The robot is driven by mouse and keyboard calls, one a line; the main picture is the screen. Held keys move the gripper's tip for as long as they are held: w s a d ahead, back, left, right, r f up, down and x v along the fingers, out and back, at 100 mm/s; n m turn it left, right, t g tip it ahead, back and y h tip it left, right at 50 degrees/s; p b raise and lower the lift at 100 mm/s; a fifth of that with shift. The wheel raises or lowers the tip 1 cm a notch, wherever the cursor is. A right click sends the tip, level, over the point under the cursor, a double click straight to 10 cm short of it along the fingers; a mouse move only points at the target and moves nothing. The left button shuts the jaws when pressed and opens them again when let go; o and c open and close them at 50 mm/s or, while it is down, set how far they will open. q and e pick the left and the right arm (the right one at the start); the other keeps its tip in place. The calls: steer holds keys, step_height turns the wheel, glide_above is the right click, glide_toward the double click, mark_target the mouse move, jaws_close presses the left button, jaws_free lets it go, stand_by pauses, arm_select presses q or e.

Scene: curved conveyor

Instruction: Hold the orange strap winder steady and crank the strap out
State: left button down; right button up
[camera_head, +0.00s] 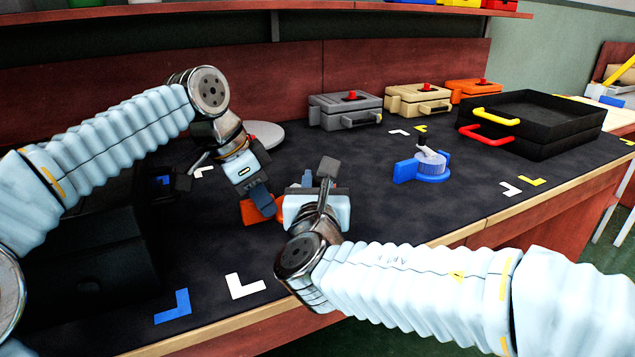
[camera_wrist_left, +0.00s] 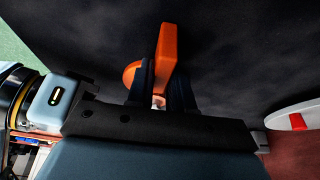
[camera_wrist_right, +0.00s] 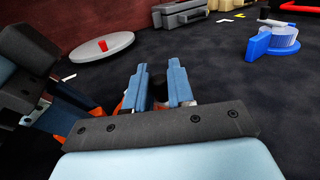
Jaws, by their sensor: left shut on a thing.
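The orange strap winder (camera_head: 256,211) lies on the dark table top, partly hidden by my grippers. My left gripper (camera_head: 262,199) is shut on it; in the left wrist view its upright orange plate (camera_wrist_left: 167,55) stands between the fingers, with a rounded orange part (camera_wrist_left: 131,74) beside it. My right gripper (camera_wrist_right: 160,88) is close by on the right side of the winder, fingers apart. A dark round piece (camera_wrist_right: 159,80), possibly the crank knob, shows between those fingers; contact cannot be told. Some orange (camera_wrist_right: 118,108) shows behind the right gripper. The strap is not discernible.
A blue winder-like piece (camera_head: 425,168) stands to the right. Grey (camera_head: 345,111), beige (camera_head: 417,101) and orange (camera_head: 473,90) boxes line the back. Black trays (camera_head: 535,118) sit at right. A light round disc (camera_head: 264,135) lies behind my left gripper.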

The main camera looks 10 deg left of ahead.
jaws_close()
steer(key=shift+s+a+m+h, duration=0.2)
steer(key=shift+m+h, duration=0.45)
steer(key=shift+h, duration=0.35)
steer(key=shift+s+a+m+h, duration=0.1)
steer(key=shift+s+m+h, duration=0.1)
steer(key=shift+m+h, duration=0.6)
steer(key=shift+s+a+m+h, duration=0.15)
steer(key=shift+m+h, duration=0.3)
steer(key=shift+h, duration=0.75)
steer(key=shift+s, duration=0.1)
steer(key=o, duration=0.7)
jaws_free()
steer(key=v, duration=1.2)
steer(key=shift+d+r, duration=0.1)
